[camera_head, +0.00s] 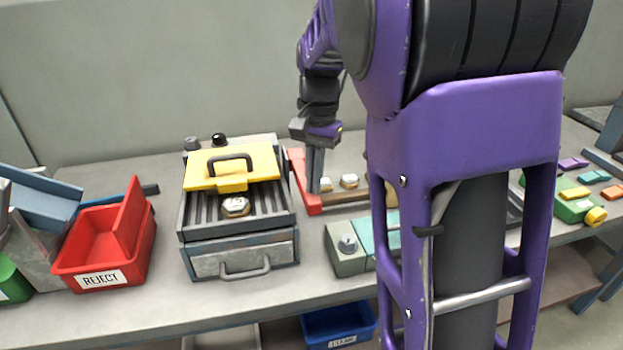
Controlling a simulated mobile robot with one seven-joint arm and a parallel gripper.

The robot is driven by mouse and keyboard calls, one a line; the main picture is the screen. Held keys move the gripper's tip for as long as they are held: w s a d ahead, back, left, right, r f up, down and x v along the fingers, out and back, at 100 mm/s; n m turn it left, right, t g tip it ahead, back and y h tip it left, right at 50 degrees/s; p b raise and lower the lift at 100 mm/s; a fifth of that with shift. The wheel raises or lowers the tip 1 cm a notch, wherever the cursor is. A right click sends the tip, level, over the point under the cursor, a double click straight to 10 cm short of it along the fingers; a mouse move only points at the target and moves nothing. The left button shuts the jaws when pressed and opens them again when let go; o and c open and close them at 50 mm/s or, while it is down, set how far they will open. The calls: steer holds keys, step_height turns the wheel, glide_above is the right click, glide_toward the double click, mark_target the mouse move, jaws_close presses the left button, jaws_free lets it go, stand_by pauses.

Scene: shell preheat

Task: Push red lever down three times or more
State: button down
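My gripper (316,188) points straight down behind the bench's middle, right of the grill. Its two narrow grey fingers look closed together, with nothing visible between them. The fingertips are in front of or over a tray with a red side (303,183) and a brown front edge; I cannot tell whether they touch it. No part stands out clearly as a red lever. My purple arm hides much of the bench to the right, and a lever could be behind it.
The grill (186,215) has a raised yellow lid (205,168) and a shell (235,206) on its bars. Pale shells (349,181) sit in the tray. A red REJECT bin (102,279) stands left. A grey-green box with a knob (348,244) is in front.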

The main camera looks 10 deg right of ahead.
steer(key=shift+w+d+r+p, duration=0.25)
steer(key=shift+r+p, duration=0.05)
steer(key=shift+p, duration=0.2)
steer(key=shift+w+d+r+p, duration=0.15)
steer(key=shift+w+d+p, duration=0.65)
steer(key=shift+w, duration=0.1)
step_height(320, 180, up, 18)
steer(key=w+d+p, duration=0.1)
steer(key=p, duration=0.2)
steer(key=shift+w+f+p, duration=0.15)
steer(key=shift+f+p, duration=0.1)
steer(key=shift+p, duration=0.1)
